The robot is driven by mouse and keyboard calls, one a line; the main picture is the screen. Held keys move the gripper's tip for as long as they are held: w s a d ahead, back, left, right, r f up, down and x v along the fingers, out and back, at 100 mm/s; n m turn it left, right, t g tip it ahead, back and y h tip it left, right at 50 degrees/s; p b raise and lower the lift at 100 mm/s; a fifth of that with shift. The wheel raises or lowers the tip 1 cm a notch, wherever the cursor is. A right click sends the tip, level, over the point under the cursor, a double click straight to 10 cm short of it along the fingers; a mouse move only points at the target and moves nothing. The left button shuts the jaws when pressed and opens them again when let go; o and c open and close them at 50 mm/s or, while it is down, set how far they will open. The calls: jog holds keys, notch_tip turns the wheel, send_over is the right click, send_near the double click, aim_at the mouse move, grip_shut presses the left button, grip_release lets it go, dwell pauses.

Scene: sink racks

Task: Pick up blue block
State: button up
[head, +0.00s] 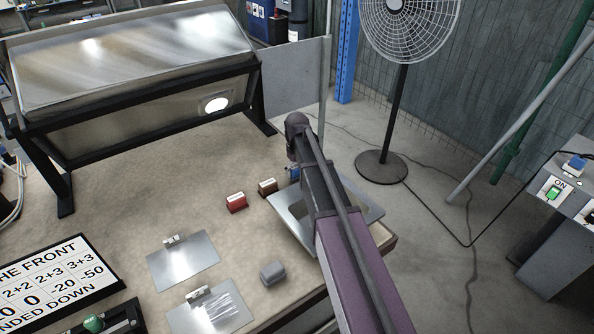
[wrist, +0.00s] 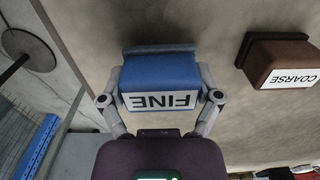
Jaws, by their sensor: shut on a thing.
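The blue block (wrist: 160,75) has a white label reading "FINE", which appears upside down in the wrist view. My gripper (wrist: 160,97) is shut on it, with one finger against each side. In the head view a small part of the blue block (head: 293,173) shows beside my arm, near the right edge of the table; my arm hides the rest and the gripper. I cannot tell whether the block touches the surface below it.
A brown block (wrist: 282,62) labelled "COARSE" sits close by; it also shows in the head view (head: 267,187). A red block (head: 236,202) and a grey block (head: 272,273) stand on the table. A metal sheet (head: 287,211) lies under my arm.

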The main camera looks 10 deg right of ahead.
jog(key=shift+r+p, duration=3.75)
jog(key=shift+r, duration=0.35)
jog(key=o, duration=0.5)
jog(key=c, duration=0.3)
